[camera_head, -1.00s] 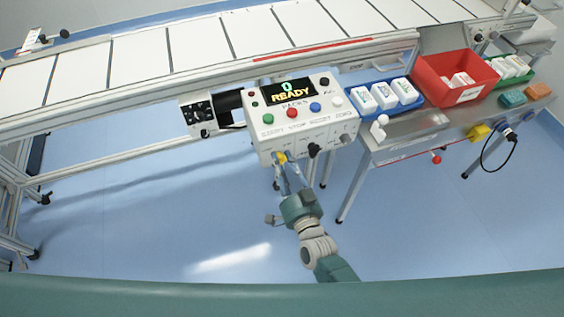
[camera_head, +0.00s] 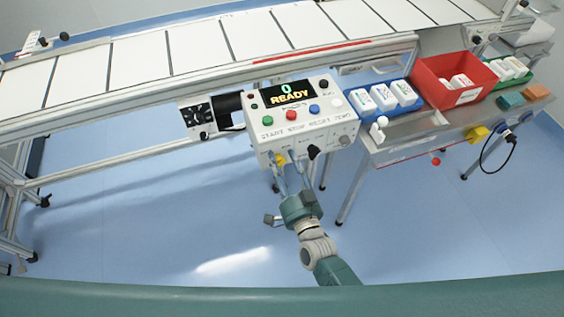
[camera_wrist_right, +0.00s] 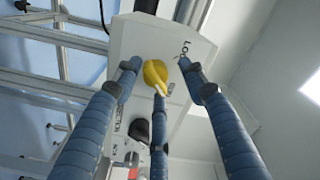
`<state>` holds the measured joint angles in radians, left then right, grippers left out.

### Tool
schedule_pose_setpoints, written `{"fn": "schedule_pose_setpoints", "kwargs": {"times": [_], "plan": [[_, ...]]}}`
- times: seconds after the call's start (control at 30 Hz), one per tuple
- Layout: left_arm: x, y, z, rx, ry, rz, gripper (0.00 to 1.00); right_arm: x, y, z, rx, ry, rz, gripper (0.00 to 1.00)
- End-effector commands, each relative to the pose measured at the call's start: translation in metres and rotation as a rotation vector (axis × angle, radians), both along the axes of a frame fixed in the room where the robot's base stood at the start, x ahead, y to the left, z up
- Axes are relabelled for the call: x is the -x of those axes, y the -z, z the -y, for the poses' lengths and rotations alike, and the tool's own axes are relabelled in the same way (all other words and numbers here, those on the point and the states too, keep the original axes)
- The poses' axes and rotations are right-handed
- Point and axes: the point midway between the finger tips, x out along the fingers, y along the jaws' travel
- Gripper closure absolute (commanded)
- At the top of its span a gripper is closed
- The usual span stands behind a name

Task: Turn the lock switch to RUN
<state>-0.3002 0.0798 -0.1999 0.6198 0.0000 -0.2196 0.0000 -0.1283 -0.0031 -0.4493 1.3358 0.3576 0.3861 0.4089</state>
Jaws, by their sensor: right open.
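The yellow lock switch (camera_head: 280,160) is on the lower front face of the white control box (camera_head: 262,156). In the right wrist view the switch (camera_wrist_right: 154,73) shows as a yellow knob with a pale pointer, on a face with partly readable lettering. My right gripper (camera_head: 287,160) is open, its blue fingers spread around the switch. In the right wrist view a finger stands on each side and one below, with visible gaps to the knob. Whether any fingertip touches the box is unclear. The position the pointer marks cannot be read. My left gripper is out of view.
A black knob (camera_head: 313,152) sits just right of the switch. The box top has coloured buttons and a display (camera_head: 288,94) reading "0 READY". A conveyor (camera_head: 200,45) runs behind. A side table (camera_head: 405,143) with a red bin (camera_head: 431,88) stands right. Floor in front is clear.

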Motion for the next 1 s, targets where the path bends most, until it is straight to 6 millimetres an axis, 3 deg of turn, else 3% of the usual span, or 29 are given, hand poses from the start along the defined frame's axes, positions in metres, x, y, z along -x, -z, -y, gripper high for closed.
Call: {"fn": "schedule_pose_setpoints", "kwargs": {"times": [0.17, 0.63, 0.8, 1.0], "plan": [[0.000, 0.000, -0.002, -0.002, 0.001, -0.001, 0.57, 0.011, 0.003, 0.004, 0.002, -0.001, -0.004, 0.58], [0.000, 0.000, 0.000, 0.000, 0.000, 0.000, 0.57, 0.098, 0.002, 0.031, 0.002, -0.001, -0.002, 0.58], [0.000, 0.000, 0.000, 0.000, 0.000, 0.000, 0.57, 0.112, 0.001, 0.036, 0.000, -0.001, 0.001, 0.58], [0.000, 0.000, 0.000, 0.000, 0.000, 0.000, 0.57, 0.114, 0.000, 0.037, 0.000, 0.000, 0.001, 0.58]]}}
